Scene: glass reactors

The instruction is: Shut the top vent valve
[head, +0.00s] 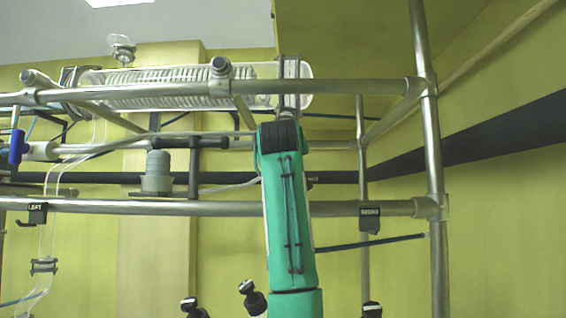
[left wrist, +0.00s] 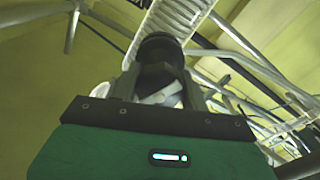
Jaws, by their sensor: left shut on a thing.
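My left gripper (head: 289,64) is raised at the right end of the horizontal glass condenser in the head view, its green wrist below. In the left wrist view the fingers of this gripper (left wrist: 160,72) are closed on the sides of a dark round part (left wrist: 160,48), which I take to be the top vent valve. The valve is hidden behind the gripper in the head view, and its handle angle cannot be told. The glass condenser (head: 150,76) with its white coil lies along the top rail; the coil also shows behind the valve in the left wrist view (left wrist: 185,15). My right gripper is out of view.
Metal frame rails (head: 150,207) cross in front of the condenser, and an upright post (head: 431,150) stands to the right. A grey fitting (head: 157,172) and a blue-handled part (head: 17,147) are at the left. A dark pipe (head: 500,130) runs along the wall.

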